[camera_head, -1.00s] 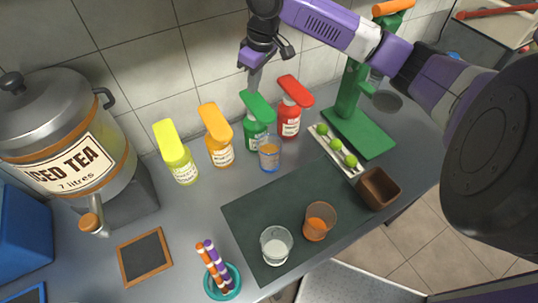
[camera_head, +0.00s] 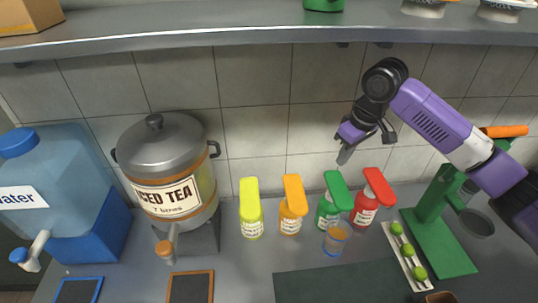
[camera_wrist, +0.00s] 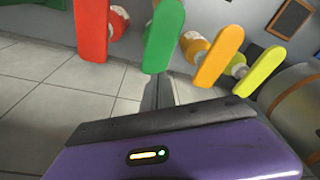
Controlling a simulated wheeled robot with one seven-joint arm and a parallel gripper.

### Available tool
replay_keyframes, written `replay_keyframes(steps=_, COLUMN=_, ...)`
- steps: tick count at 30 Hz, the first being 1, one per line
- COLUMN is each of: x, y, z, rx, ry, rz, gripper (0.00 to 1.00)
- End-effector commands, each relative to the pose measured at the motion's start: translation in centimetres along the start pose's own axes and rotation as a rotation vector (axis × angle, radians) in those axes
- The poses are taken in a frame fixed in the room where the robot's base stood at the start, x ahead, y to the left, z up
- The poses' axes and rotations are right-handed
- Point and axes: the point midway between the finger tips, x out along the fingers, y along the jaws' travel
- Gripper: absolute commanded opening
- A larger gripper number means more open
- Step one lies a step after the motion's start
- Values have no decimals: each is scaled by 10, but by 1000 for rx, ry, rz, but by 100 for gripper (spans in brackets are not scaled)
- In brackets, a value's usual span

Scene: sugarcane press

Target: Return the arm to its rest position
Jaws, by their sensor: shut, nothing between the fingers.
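My gripper (camera_head: 345,155) is shut and empty in the head view. It hangs in the air in front of the tiled wall, above the green bottle (camera_head: 330,208) and a little to the left of the red bottle (camera_head: 368,203). My purple arm reaches in from the right side. In the wrist view my gripper's fingers (camera_wrist: 158,92) show narrow and closed, pointing toward the green bottle's flat top (camera_wrist: 163,35).
A yellow bottle (camera_head: 250,215) and an orange bottle (camera_head: 292,212) stand left of the green one. A glass (camera_head: 337,240) stands before it. A green press (camera_head: 436,225) and a tray of limes (camera_head: 402,250) are right. A shelf (camera_head: 230,30) runs overhead.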

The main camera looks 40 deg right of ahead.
Motion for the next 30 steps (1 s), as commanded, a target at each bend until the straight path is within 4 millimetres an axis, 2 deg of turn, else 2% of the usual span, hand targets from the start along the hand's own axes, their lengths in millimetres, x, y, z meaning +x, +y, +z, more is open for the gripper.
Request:
replay_keyframes(steps=5, x=0, y=0, z=-1, rx=-4, ry=4, rz=-1, gripper=0)
replay_keyframes(steps=8, x=0, y=-1, z=-12, rx=-11, ry=48, rz=-4, gripper=0)
replay_keyframes(steps=11, x=-4, y=0, z=-35, rx=-27, ry=146, rz=10, gripper=0)
replay_keyframes(steps=16, x=-36, y=-3, z=-94, rx=-54, ry=428, rz=35, gripper=0)
replay_keyframes(steps=21, x=-70, y=-40, z=-151, rx=-66, ry=741, rz=-11, gripper=0)
replay_keyframes(steps=24, x=-91, y=-66, z=-176, rx=-58, ry=916, rz=-51, gripper=0)
replay_keyframes(steps=27, x=-113, y=-94, z=-193, rx=-36, ry=1090, rz=-96, gripper=0)
replay_keyframes(steps=30, x=-132, y=-118, z=-201, rx=7, ry=1251, rz=-139, gripper=0)
